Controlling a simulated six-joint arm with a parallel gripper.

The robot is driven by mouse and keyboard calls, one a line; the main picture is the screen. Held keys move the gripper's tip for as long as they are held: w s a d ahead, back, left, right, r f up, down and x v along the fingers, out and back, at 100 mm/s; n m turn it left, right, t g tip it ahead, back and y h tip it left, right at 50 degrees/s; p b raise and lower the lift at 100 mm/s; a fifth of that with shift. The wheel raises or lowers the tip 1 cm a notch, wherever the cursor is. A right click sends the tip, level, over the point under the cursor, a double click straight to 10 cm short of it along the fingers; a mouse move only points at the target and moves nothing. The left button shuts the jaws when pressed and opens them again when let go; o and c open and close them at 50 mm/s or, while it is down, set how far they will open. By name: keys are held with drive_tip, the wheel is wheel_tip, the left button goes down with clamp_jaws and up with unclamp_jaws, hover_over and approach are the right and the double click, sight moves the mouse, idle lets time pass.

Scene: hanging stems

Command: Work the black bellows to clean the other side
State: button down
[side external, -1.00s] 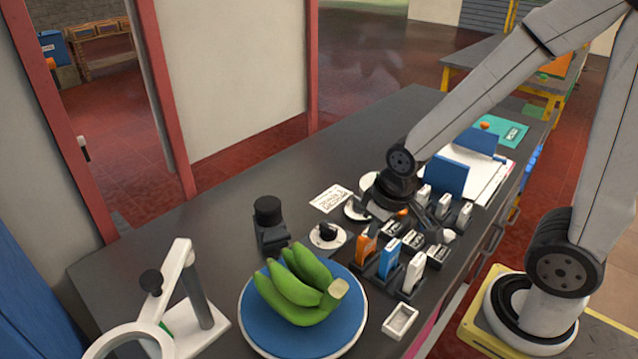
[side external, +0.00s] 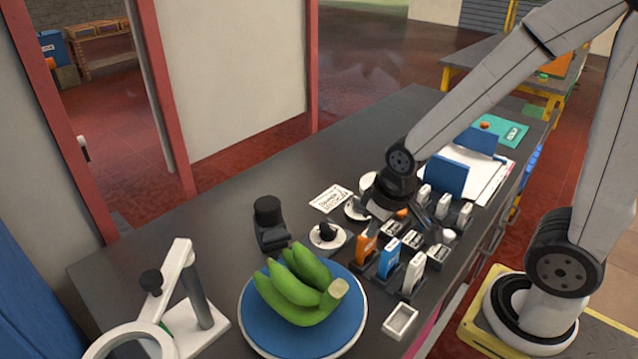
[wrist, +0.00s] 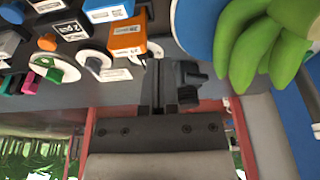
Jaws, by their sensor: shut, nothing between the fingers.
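Two black things could be the bellows, and I cannot tell which is meant. One is an upright black piece with a round head (side external: 268,222), standing alone left of the small blocks. The other is a small black bulb (side external: 327,231) on a white round base beside the banana plate. My gripper (side external: 374,211) is low over the bench, right of both, with its fingertips partly hidden by the wrist and blocks. In the wrist view my gripper (wrist: 159,64) is shut and empty. A black piece (wrist: 190,80) shows just right of the fingers there, apparently beyond them.
Green bananas (side external: 303,288) lie on a blue plate (side external: 258,325). Orange, blue and white upright blocks (side external: 388,257) crowd the bench below my gripper. A white magnifier stand (side external: 182,275) is at front left. Bare bench (side external: 215,225) lies behind it.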

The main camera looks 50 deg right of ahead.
drive_tip(key=w+a+r+m+t+y, duration=0.1)
drive_tip(key=w+a+r+m+y, duration=0.15)
drive_tip(key=w+m, duration=0.85)
wheel_tip(320, 180, up, 5)
drive_tip(key=m+t+y, duration=0.3)
drive_tip(key=m+y, duration=0.1)
drive_tip(key=m, duration=0.4)
hover_over(271, 202)
drive_tip(key=shift+f, duration=4.35)
